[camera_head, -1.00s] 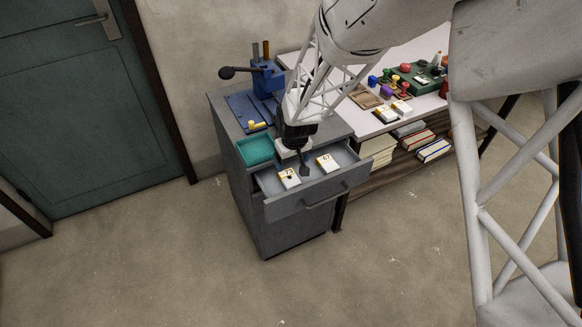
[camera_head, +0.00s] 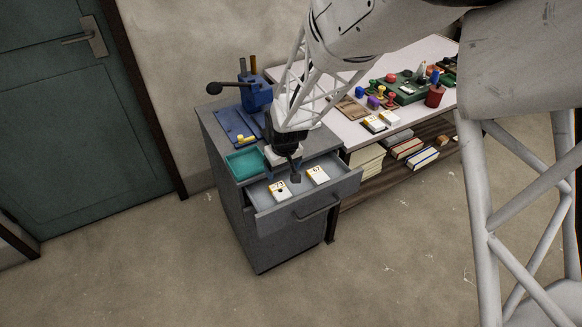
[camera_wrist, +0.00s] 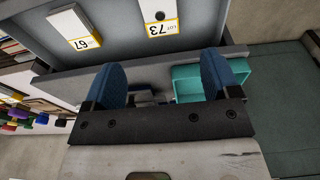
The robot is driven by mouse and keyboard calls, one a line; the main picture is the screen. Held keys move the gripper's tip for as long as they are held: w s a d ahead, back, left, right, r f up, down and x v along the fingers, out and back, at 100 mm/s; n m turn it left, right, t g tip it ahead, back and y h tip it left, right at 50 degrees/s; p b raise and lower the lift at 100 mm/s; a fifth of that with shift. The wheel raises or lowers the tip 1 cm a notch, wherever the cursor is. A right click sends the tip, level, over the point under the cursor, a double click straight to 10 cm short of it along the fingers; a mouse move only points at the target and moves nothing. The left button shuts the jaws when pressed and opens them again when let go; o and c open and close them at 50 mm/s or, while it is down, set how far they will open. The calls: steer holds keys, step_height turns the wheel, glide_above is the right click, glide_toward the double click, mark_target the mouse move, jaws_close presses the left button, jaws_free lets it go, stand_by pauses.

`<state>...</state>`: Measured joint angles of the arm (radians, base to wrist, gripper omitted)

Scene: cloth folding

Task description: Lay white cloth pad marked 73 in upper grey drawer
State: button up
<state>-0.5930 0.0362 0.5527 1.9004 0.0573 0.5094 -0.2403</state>
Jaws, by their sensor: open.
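The white cloth pad marked 73 (camera_head: 280,191) lies flat in the pulled-out upper grey drawer (camera_head: 311,206), left of the pad marked 67 (camera_head: 317,175). In the wrist view, pad 73 (camera_wrist: 157,22) is at the top edge with its far part cut off, and pad 67 (camera_wrist: 73,28) is to its left. My gripper (camera_head: 283,176) hangs over the back of the drawer, behind pad 73. In the wrist view, my gripper (camera_wrist: 162,80) has its two blue fingers wide apart with nothing between them; both pads are beyond the fingertips.
A teal tray (camera_head: 246,161) sits on the cabinet top close behind the drawer, near my gripper. A blue lever device (camera_head: 255,95) stands at the back. The workbench (camera_head: 345,128) to the right holds stamps, more pads and a wooden tray. Floor in front is clear.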

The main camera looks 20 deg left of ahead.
steer(key=shift+r, duration=0.1)
steer(key=s+d+r+m, duration=0.2)
steer(key=s+d+r, duration=0.1)
steer(key=d+r, duration=0.7)
steer(key=s+d+r+m, duration=0.25)
steer(key=d+r, duration=0.55)
steer(key=d, duration=0.4)
steer(key=s+d+r+m, duration=0.2)
steer(key=s+d+r, duration=0.2)
steer(key=s+d, duration=0.4)
steer(key=s+d+r+m+t+h, duration=0.1)
steer(key=s+d+r, duration=0.3)
steer(key=s+d, duration=0.5)
steer(key=s+m, duration=0.1)
steer(key=s, duration=0.3)
steer(key=shift+s+r+m, duration=0.15)
steer(key=shift+s+m, duration=0.05)
steer(key=shift+m, duration=0.15)
